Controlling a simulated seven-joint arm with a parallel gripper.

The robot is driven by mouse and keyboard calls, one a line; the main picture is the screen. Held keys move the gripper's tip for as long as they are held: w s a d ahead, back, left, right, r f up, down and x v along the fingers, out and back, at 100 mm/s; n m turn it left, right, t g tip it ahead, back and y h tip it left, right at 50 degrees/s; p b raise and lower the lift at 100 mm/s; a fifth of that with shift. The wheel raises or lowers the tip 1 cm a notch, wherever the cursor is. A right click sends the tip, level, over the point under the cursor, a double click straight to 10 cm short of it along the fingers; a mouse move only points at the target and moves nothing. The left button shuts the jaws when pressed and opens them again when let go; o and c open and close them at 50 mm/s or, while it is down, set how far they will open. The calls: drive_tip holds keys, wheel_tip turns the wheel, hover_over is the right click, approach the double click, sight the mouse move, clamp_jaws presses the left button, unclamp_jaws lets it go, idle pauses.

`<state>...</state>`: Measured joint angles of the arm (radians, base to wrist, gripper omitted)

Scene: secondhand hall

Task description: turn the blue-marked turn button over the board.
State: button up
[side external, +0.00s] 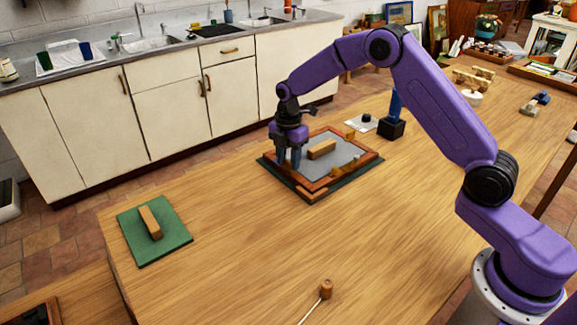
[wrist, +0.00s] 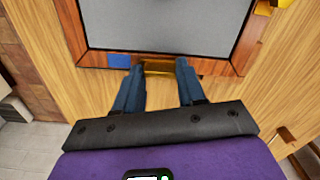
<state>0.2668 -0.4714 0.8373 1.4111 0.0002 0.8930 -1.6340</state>
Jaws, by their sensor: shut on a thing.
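In the wrist view, the grey board (wrist: 165,25) lies inside a reddish-brown wooden frame (wrist: 215,67). A blue mark (wrist: 119,61) is on the frame's near side, just left of the fingers. The yellowish turn button (wrist: 158,66) beside that mark lies between the fingertips of my gripper (wrist: 160,72), which is shut on it. The button looks roughly in line with the frame edge; the fingers partly hide its ends. In the side view, my gripper (side external: 289,160) points down at the frame's left edge and hides this button. A wooden block (side external: 321,149) stands on the board.
Another turn button (side external: 350,134) sits on the frame's far side. A green mat (side external: 172,246) with a wooden block (side external: 150,222) lies at the left. A wooden-headed mallet (side external: 326,289) lies near the front. A black block with a blue post (side external: 391,128) stands behind the frame.

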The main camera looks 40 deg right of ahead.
drive_tip(key=n, duration=0.5)
idle(0.6)
drive_tip(key=shift+n, duration=2.6)
